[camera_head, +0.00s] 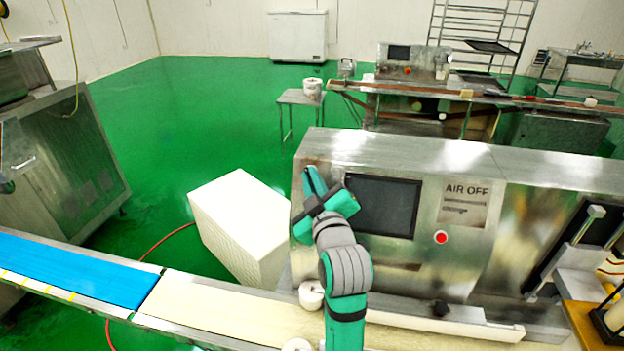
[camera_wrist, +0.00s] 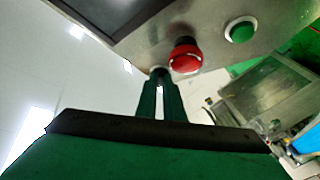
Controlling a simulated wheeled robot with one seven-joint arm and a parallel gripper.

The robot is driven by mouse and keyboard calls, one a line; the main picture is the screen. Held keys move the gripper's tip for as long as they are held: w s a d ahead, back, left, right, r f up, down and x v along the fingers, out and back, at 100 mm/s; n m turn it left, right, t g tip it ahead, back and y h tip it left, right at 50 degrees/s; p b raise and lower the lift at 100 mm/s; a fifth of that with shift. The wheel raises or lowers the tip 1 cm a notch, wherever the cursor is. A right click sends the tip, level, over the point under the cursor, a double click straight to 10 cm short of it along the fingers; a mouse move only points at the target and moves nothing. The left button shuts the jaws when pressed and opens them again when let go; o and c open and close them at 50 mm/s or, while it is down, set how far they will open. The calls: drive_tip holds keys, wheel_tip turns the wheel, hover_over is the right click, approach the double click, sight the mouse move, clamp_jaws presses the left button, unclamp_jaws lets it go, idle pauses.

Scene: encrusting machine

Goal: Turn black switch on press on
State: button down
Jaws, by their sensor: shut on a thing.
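The press (camera_head: 470,200) is a steel machine with a dark screen (camera_head: 380,205). My gripper (camera_head: 312,182) is at the left end of its front panel, left of the screen. In the wrist view my gripper (camera_wrist: 159,78) has its green fingers close together, with the tips at the panel. They are shut on the black switch, which the fingertips hide; only a small grey rim shows there. Its turn angle cannot be told. A red button (camera_wrist: 185,57) sits just right of the fingertips, and a green button (camera_wrist: 241,30) lies farther right.
Another red button (camera_head: 440,237) is right of the screen, under an "AIR OFF" label (camera_head: 465,201). A conveyor belt (camera_head: 215,308) runs along the front. A white block (camera_head: 240,225) stands on the green floor left of the press.

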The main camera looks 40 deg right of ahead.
drive_tip(key=shift+m, duration=0.3)
drive_tip(key=m+h, duration=0.2)
drive_tip(key=m, duration=0.1)
drive_tip(key=shift+w+a+f, duration=0.15)
drive_tip(key=shift+a+f, duration=0.05)
drive_tip(key=shift+a, duration=0.1)
drive_tip(key=m+g+h, duration=0.1)
drive_tip(key=m, duration=0.1)
drive_tip(key=m+g+h, duration=0.1)
drive_tip(key=m+h, duration=0.1)
drive_tip(key=m, duration=0.1)
drive_tip(key=m+h, duration=0.1)
drive_tip(key=m, duration=0.2)
drive_tip(key=shift+w+a+g+h, duration=0.3)
drive_tip(key=shift+g+h, duration=0.1)
drive_tip(key=m+g+h, duration=0.1)
drive_tip(key=m+g, duration=0.1)
drive_tip(key=m, duration=0.2)
drive_tip(key=m+g+h, duration=0.1)
drive_tip(key=m+g, duration=0.1)
drive_tip(key=m, duration=0.2)
drive_tip(key=shift+w+a+g+h, duration=0.1)
drive_tip(key=shift+w+g+h, duration=0.1)
drive_tip(key=shift+g+h, duration=0.2)
drive_tip(key=shift+w+r+m+g, duration=0.15)
drive_tip(key=shift+m+g, duration=1.65)
drive_tip(key=shift+m, duration=1)
drive_tip(key=c, duration=1.9)
unclamp_jaws()
drive_tip(key=shift+o, duration=0.2)
